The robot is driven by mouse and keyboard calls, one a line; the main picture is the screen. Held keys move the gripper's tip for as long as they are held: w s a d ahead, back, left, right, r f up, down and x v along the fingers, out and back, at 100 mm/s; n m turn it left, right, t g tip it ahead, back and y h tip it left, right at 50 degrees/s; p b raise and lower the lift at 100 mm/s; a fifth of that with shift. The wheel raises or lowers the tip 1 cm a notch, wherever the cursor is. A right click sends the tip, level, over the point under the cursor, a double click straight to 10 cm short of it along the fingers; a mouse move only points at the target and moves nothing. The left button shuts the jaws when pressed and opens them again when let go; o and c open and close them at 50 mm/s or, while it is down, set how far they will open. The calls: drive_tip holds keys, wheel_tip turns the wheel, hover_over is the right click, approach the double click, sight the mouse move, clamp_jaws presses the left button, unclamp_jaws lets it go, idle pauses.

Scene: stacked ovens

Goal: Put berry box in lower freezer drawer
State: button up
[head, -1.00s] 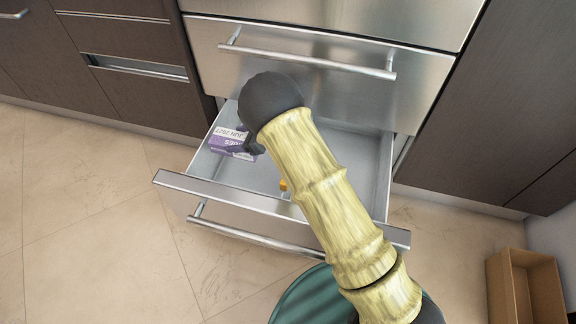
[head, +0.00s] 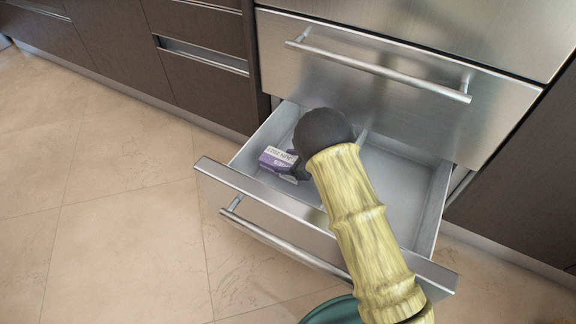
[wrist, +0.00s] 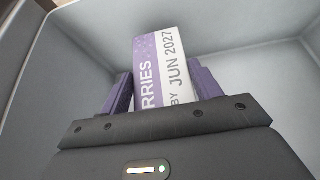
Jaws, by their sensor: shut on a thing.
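The berry box (head: 280,161), purple and white with printed lettering, is inside the open lower freezer drawer (head: 326,241), in its left part. In the wrist view the box (wrist: 160,65) stands between the two purple fingers of my gripper (wrist: 160,90), which is shut on it. The drawer's grey walls (wrist: 255,62) surround the box there. In the head view my dark wrist hides most of my gripper (head: 299,169) and part of the box. I cannot tell whether the box touches the drawer floor.
A steel drawer front with a bar handle (head: 375,68) is closed above the open drawer. The right part of the open drawer looks empty. Dark cabinets (head: 200,60) stand to the left, and the tiled floor (head: 120,230) in front is clear.

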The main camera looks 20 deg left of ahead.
drive_tip(key=shift+f, duration=0.2)
drive_tip(key=shift+f, duration=0.35)
drive_tip(key=shift+f+b, duration=0.25)
drive_tip(key=shift+b, duration=0.1)
drive_tip(key=o, duration=1.5)
